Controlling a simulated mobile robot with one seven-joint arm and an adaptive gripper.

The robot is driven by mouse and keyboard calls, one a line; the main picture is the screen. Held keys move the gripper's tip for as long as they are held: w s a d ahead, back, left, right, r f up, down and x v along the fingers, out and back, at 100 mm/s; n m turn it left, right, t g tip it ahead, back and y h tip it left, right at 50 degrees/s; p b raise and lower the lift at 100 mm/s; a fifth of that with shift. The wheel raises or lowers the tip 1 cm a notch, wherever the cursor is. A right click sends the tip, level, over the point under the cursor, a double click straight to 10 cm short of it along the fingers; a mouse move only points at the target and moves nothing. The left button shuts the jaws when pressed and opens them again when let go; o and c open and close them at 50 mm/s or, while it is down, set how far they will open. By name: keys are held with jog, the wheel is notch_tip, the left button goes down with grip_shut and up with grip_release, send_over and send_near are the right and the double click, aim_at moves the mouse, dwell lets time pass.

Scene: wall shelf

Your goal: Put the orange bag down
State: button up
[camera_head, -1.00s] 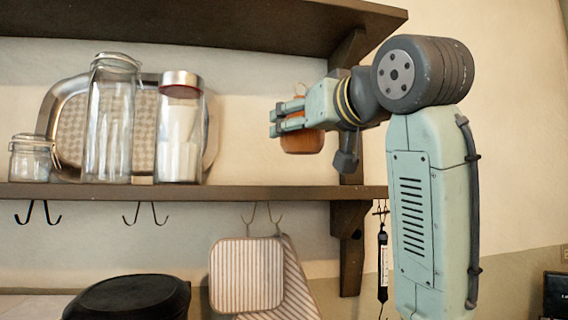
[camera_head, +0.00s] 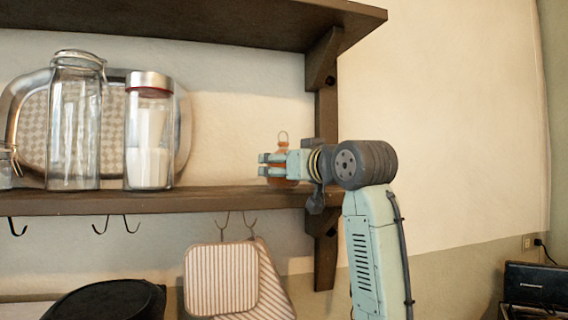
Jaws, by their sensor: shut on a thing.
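The orange bag shows as a small orange-brown object (camera_head: 283,148) with a thin wire loop on top, near the right end of the lower wall shelf (camera_head: 225,199). My gripper (camera_head: 266,165) is shut on it from the right and hides its middle. The object is upright. Its lower edge shows just under the fingers, at the level of the shelf's top. I cannot tell whether it touches the shelf.
A jar with a metal lid (camera_head: 149,135), a tall glass jar (camera_head: 76,125) and a patterned tray (camera_head: 113,120) stand left on the shelf. The shelf is clear between the lidded jar and my gripper. A wooden bracket (camera_head: 326,110) is behind my wrist. Hooks and striped cloths (camera_head: 222,278) hang below.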

jog(key=shift+s, duration=0.15)
jog(key=shift+f, duration=0.1)
jog(key=shift+f, duration=0.15)
jog(key=o, duration=1.8)
jog(key=b+v, duration=0.5)
jog(key=v, duration=0.7)
